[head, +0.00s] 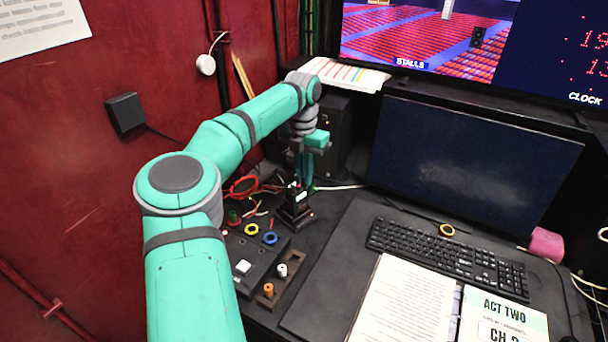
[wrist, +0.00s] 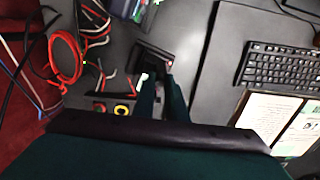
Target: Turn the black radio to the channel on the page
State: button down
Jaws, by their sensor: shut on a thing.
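The black radio (head: 296,196) stands upright in a dark base on the desk, left of the dark monitor. My gripper (head: 302,178) points down at its top and is shut on it there. The fingers hide the part they hold, so I cannot read the radio's setting. In the wrist view my fingers (wrist: 160,84) come together at the radio (wrist: 146,80), with the dark base (wrist: 152,58) just beyond. The page (head: 504,318) lies at the lower right, headed "ACT TWO", with "CH" and a figure cut off by the picture's bottom edge.
A button panel (head: 249,262) with coloured rings and a block with orange and white knobs (head: 268,291) sit in front of the radio. Red cables (head: 243,187) lie to its left. A keyboard (head: 450,258) and an open script (head: 402,304) are to the right.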

jog(key=m, duration=0.4)
jog(key=shift+m, duration=0.3)
jog(key=c, duration=1.8)
grip_release()
jog(key=shift+o, duration=0.2)
jog(key=shift+r, duration=0.1)
notch_tip(320, 180, up, 11)
jog(key=shift+w+f, duration=0.1)
jog(key=shift+f, duration=0.1)
